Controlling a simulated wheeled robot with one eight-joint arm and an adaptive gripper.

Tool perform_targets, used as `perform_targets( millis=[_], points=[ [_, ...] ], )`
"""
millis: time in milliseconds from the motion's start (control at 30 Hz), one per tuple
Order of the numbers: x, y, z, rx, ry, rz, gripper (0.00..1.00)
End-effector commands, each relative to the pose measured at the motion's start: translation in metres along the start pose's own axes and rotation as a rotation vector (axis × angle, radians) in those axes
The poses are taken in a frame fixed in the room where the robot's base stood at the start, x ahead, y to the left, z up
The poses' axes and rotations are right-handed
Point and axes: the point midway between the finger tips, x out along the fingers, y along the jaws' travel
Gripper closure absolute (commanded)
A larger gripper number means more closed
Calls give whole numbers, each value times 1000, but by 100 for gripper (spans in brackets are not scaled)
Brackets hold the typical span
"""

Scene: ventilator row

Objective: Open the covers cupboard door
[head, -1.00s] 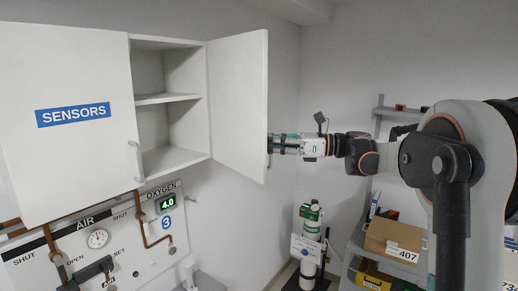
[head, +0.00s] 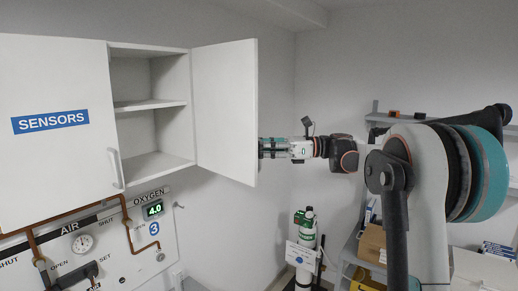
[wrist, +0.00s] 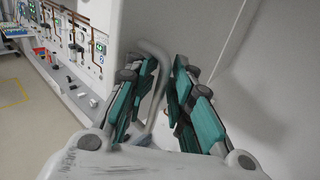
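The cupboard's right-hand door (head: 224,110) stands swung well out, with the shelves (head: 150,104) behind it exposed and empty. Its outer face is turned away in the head view, so I cannot read a label. My gripper (head: 263,148) is at the outer side of this door, near its free edge, with the fingertips partly hidden. In the wrist view, the grey bar handle (wrist: 158,85) passes between the two teal-padded fingers of my gripper (wrist: 167,66). The fingers are spread with a gap around the bar, which lies closer to the left finger.
The closed SENSORS door (head: 55,140) is to the left, above a gas panel (head: 125,245). A gas cylinder (head: 304,255) stands below my forearm. Shelving with boxes (head: 372,243) is at the right. The wall lies close behind the open door.

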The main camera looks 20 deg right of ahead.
Motion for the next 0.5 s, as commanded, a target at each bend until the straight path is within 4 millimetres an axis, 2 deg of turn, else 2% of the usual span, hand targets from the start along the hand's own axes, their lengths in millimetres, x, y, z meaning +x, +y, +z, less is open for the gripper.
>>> perform_targets(
  millis=[333, 500],
  points=[
    [0, 0, 1, -1, -2, -1, 71],
    [-16, -1, 1, -1, -2, -2, 71]
  ],
)
